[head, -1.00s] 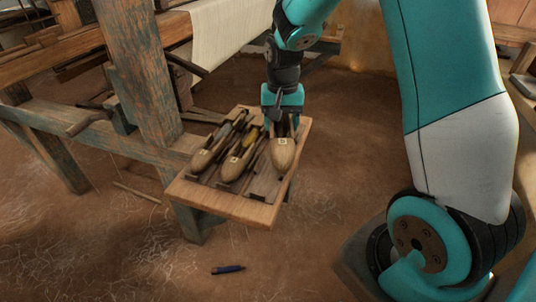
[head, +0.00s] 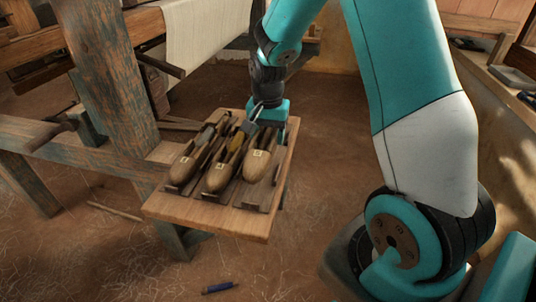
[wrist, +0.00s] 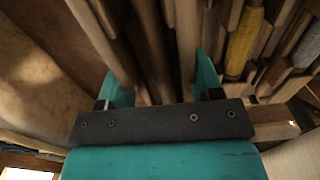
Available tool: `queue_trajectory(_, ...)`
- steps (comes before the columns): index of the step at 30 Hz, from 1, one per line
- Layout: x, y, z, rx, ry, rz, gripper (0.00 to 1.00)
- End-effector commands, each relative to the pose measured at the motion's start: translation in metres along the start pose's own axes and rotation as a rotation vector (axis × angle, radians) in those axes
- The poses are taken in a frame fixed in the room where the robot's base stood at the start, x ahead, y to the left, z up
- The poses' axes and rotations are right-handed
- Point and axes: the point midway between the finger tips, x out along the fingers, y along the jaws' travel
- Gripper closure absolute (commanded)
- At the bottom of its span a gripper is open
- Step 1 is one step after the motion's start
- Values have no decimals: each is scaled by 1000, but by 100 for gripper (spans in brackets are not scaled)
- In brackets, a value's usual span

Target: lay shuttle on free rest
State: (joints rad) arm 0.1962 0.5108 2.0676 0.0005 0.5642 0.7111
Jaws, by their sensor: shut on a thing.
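My gripper (head: 268,122) is at the far right of the wooden tray (head: 205,217), shut on the right-hand shuttle (head: 256,164), a pale wooden boat shape with a small light label. The shuttle's rounded near end points towards me. I cannot tell whether it touches the tray or hangs just above it. In the wrist view my gripper's teal fingers (wrist: 160,88) stand either side of brown wood. A middle shuttle (head: 219,177) with a yellow bobbin (wrist: 243,45) and a left shuttle (head: 184,168) with a grey bobbin lie side by side on the tray. My gripper hides the held shuttle's far end.
The loom's thick worn post (head: 108,75) stands left of the tray. White cloth (head: 205,35) hangs behind it. A small dark blue object (head: 219,287) lies on the earthen floor in front. The floor right of the tray is clear up to my arm.

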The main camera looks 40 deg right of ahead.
Motion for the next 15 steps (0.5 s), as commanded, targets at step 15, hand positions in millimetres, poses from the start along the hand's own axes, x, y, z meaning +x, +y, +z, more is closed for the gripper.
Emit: queue_trajectory(15, 57, 0, -1, 1, 1, 0, 77)
